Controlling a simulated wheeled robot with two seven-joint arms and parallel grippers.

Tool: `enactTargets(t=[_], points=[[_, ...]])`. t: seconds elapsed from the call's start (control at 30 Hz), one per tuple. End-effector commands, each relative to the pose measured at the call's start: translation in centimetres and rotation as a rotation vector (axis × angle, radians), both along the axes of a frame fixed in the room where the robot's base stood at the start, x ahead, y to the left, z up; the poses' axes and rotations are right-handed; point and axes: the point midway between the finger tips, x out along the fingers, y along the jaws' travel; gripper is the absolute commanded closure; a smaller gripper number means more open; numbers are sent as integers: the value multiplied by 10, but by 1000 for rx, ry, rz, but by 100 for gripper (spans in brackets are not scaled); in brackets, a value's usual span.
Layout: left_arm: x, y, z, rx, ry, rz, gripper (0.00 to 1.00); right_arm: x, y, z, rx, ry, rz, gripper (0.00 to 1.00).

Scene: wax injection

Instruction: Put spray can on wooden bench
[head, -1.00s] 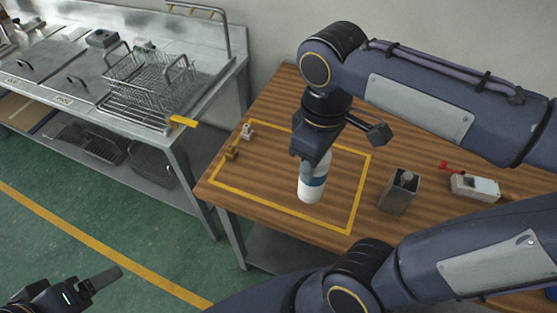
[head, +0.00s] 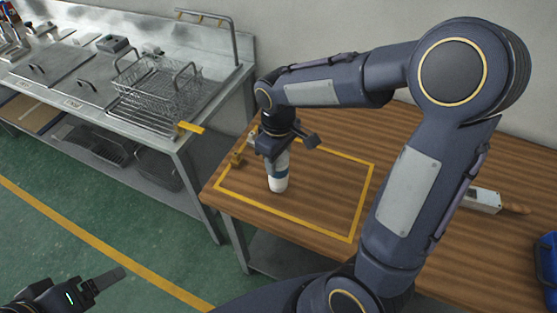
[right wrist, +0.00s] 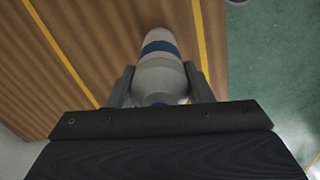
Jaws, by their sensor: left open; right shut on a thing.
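The spray can (head: 278,180) is white with a blue band. It is upright over the left part of the yellow-outlined area on the wooden bench (head: 322,220). My right gripper (head: 274,152) is shut on its upper part from above. The can also shows between the fingers in the right wrist view (right wrist: 161,70). I cannot tell whether its base touches the bench top. My left gripper (head: 100,285) is open and empty, low at the left over the green floor.
A small brass-coloured item (head: 236,159) stands at the left edge of the outlined area. A grey-white device (head: 482,200) lies at the right of the bench, with a blue object (head: 547,258) near it. A metal fryer counter with a wire basket (head: 160,92) is at the left.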

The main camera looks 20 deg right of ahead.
Motion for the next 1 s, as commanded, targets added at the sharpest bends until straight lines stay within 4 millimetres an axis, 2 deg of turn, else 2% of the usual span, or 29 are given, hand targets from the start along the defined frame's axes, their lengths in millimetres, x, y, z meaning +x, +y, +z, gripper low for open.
enactTargets(t=[0.1, 0.5, 0.53, 0.67, 1.0], points=[[0, 0, 0, 0, 0, 0, 22, -1, 0, -13, 0, 2, -1, 81], [0, 0, -4, 0, 0, 0, 22, 0, 0, -19, 0, -1, 0, 81], [0, 0, -3, 0, 0, 0, 22, -1, 0, -18, 0, -1, 0, 51], [0, 0, -3, 0, 0, 0, 22, -1, 0, -17, 0, -1, 0, 34], [0, 0, 1, 0, 0, 0, 22, -1, 0, -13, 0, -1, 0, 32]])
